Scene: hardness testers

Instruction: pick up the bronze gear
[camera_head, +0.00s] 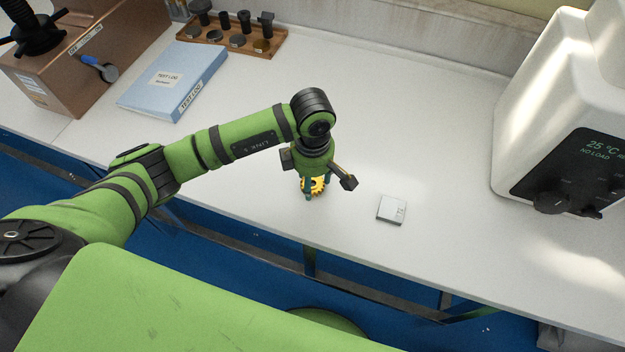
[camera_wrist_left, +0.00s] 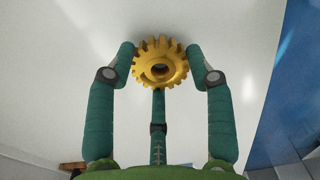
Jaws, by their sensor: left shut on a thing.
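The bronze gear (camera_wrist_left: 160,64) is a golden toothed wheel with a round hole in its middle. In the left wrist view it sits between the fingertips of my left gripper (camera_wrist_left: 162,70), which is shut on it. In the head view the gear (camera_head: 317,186) shows partly below the green wrist, at the fingers of the left gripper (camera_head: 313,188), over the white bench near its front edge. I cannot tell whether the gear touches the bench. My right gripper is not in view.
A small grey block (camera_head: 392,209) lies on the bench right of the gripper. A white machine (camera_head: 570,110) stands at the right, a blue binder (camera_head: 175,82) and a wooden tray (camera_head: 262,50) of parts at the back left. The bench between is clear.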

